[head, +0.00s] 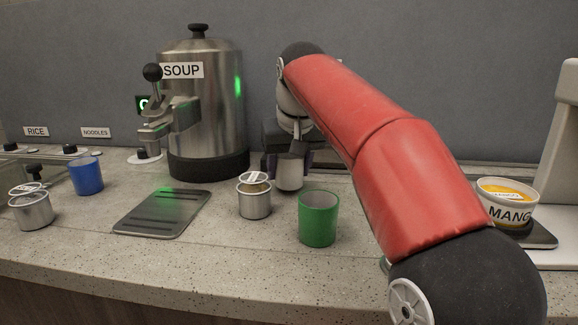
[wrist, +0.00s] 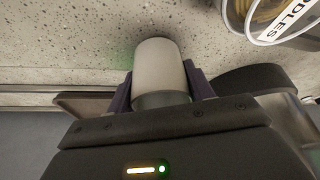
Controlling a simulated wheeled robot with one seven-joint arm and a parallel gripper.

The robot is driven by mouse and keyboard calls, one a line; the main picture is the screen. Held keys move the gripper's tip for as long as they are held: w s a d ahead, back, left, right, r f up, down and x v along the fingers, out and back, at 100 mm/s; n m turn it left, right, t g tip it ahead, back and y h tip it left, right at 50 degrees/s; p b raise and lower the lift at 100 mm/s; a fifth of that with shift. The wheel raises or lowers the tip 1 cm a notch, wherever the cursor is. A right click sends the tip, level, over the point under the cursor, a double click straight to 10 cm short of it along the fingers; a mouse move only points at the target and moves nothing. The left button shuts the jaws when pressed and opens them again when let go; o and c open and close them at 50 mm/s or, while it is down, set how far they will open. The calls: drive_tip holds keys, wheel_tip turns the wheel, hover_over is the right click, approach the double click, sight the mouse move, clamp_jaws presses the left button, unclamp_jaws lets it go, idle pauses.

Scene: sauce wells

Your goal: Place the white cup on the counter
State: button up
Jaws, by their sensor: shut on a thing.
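The white cup (head: 290,172) is between the fingers of my gripper (head: 289,165), behind the green cup and to the right of the small labelled metal tin. My gripper is shut on the cup. In the wrist view the pale cup (wrist: 161,68) sits between the two dark fingers (wrist: 160,88). The speckled counter (head: 270,265) lies under it. I cannot tell whether the cup's base touches the counter.
A green cup (head: 319,218) and a metal tin (head: 254,199) stand close by. A soup urn (head: 205,110), drip tray (head: 163,213) and blue cup (head: 86,175) are to the left. A mango tub (head: 508,203) is at right. The front counter is clear.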

drive_tip(key=shift+f+b, duration=0.4)
drive_tip(key=shift+f, duration=0.1)
drive_tip(key=o, duration=1.2)
